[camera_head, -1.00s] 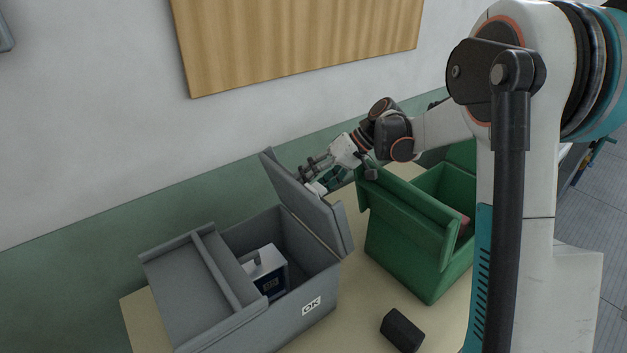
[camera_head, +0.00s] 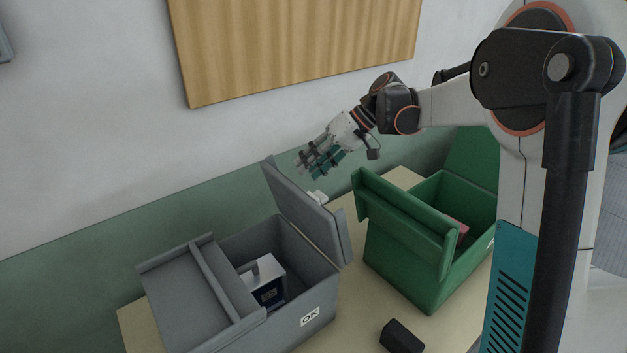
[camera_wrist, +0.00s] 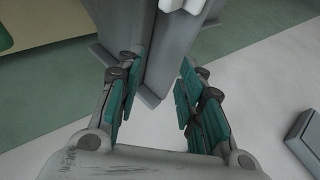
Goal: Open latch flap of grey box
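The grey box (camera_head: 318,318) has an OK label and stands at the lower middle of the head view. Its right flap (camera_head: 300,210) stands up, tilted outward, with a white latch piece (camera_head: 317,197) on its outer side.
A blue and white device (camera_head: 268,285) with a handle sits inside the grey box. An open green box (camera_head: 400,250) stands to the right with a red item (camera_head: 461,230) inside. A small black block (camera_head: 402,337) lies on the table (camera_head: 350,320) in front. The wall is close behind.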

